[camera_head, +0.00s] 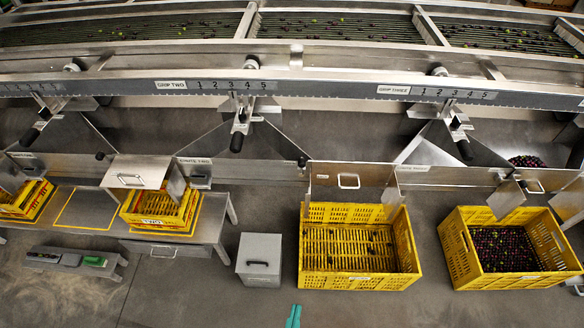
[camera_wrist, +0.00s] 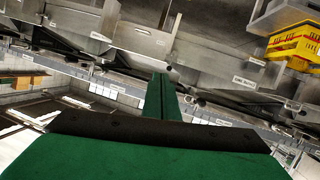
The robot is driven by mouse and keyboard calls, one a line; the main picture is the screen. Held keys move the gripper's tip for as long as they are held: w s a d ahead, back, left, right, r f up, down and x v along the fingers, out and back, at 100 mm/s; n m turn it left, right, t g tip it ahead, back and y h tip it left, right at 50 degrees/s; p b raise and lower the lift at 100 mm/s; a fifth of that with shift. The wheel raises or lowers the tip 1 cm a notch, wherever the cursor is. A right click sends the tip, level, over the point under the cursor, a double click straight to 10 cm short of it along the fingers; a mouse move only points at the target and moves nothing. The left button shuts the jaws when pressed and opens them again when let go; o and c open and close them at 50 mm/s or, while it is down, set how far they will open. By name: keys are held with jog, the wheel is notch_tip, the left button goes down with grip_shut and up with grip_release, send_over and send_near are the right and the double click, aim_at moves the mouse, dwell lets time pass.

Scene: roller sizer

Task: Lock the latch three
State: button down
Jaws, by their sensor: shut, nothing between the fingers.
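No label reading "latch three" is legible. In the head view, the third station has a plate marked with a THREE label (camera_head: 393,89) and a scale of numbers. Below it hangs a lever with a black grip (camera_head: 465,150), pointing down and to the right. A dark knob (camera_head: 523,184) sits at the right end of the chute three panel (camera_head: 440,169); whether it is locked I cannot tell. My gripper (camera_head: 293,316) shows as teal fingertips at the bottom edge, well below and left of these. In the wrist view my green gripper (camera_wrist: 160,95) is shut and empty.
A yellow crate (camera_head: 309,268) stands below the metal gate, and another crate with dark fruit (camera_head: 454,274) stands to its right. A grey box (camera_head: 259,259) is on the floor at left. A low table (camera_head: 205,230) holds smaller yellow crates. Floor between the large crates is bare.

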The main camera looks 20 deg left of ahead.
jog(key=w+a+f+n, duration=0.4)
jog(key=w+a+f, duration=0.15)
jog(key=w, duration=0.45)
jog(key=w+a+f+n, duration=0.35)
jog(key=w+a, duration=0.35)
jog(key=w, duration=0.3)
jog(key=w+a+r+n+t, duration=0.1)
jog(key=w+a+r+n, duration=0.1)
jog(key=w, duration=0.7)
jog(key=w+a+r+n+t+h, duration=0.1)
jog(key=w+a+r+n, duration=0.2)
jog(key=w, duration=0.7)
jog(key=a+r, duration=0.2)
jog(key=a, duration=0.1)
jog(key=shift+r+t, duration=0.2)
jog(key=shift+t, duration=0.1)
jog(key=w+d+f, duration=0.1)
jog(key=w+d, duration=0.2)
jog(key=w, duration=0.8)
jog(key=shift+d+f, duration=0.15)
jog(key=shift+f, duration=0.2)
